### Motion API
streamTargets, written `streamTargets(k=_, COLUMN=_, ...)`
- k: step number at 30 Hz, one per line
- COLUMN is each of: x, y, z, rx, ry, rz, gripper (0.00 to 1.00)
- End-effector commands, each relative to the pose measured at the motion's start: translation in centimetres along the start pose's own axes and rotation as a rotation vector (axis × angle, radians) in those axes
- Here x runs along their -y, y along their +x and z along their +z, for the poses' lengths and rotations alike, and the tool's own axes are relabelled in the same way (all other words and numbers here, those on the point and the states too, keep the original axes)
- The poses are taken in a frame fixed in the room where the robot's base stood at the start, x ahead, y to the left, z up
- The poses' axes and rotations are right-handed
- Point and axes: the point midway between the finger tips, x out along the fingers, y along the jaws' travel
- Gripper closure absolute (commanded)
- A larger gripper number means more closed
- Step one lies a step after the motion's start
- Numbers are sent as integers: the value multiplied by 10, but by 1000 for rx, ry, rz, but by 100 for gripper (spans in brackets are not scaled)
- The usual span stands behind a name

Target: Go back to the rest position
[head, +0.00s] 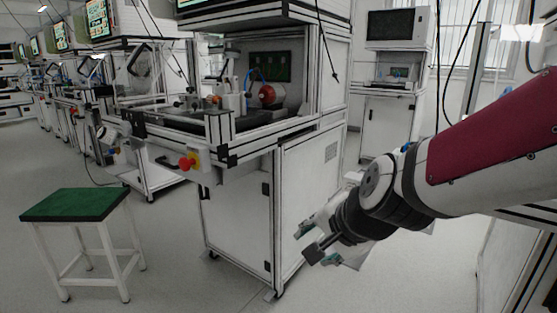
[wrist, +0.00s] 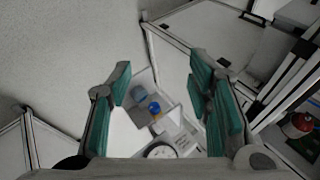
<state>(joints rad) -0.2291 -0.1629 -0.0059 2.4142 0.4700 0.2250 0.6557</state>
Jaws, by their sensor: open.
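My gripper (head: 308,243) is at the end of my arm, which reaches in from the right in the head view. It hangs in free air in front of the white cabinet of the test station (head: 312,185), with its fingers pointing left and down. In the wrist view, the two green-padded fingers (wrist: 160,75) stand wide apart with nothing gripped between them.
A green-topped stool (head: 75,204) stands at the left. The station holds a red round part (head: 267,94), and a red emergency button (head: 186,163) sticks out at its front. Another white cabinet (head: 388,125) stands behind. Grey floor (head: 170,260) lies clear between stool and station.

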Motion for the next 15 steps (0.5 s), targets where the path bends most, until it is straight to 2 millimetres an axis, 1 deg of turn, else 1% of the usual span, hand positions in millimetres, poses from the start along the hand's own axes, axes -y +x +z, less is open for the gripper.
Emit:
streamTargets(k=1, x=-12, y=-21, z=5, rx=31, ry=-78, rz=25, gripper=54)
streamTargets(k=5, x=-56, y=-70, z=26, rx=134, ry=-301, rz=130, gripper=54)
streamTargets(k=6, x=-71, y=-85, z=31, rx=164, ry=-366, rz=164, gripper=54)
streamTargets(k=9, x=-109, y=-120, z=44, rx=235, ry=-507, rz=250, gripper=54)
streamTargets(k=12, x=-142, y=-149, z=54, rx=297, ry=-612, rz=327, gripper=54)
streamTargets(k=15, x=-171, y=-174, z=62, rx=352, ry=-689, rz=394, gripper=54)
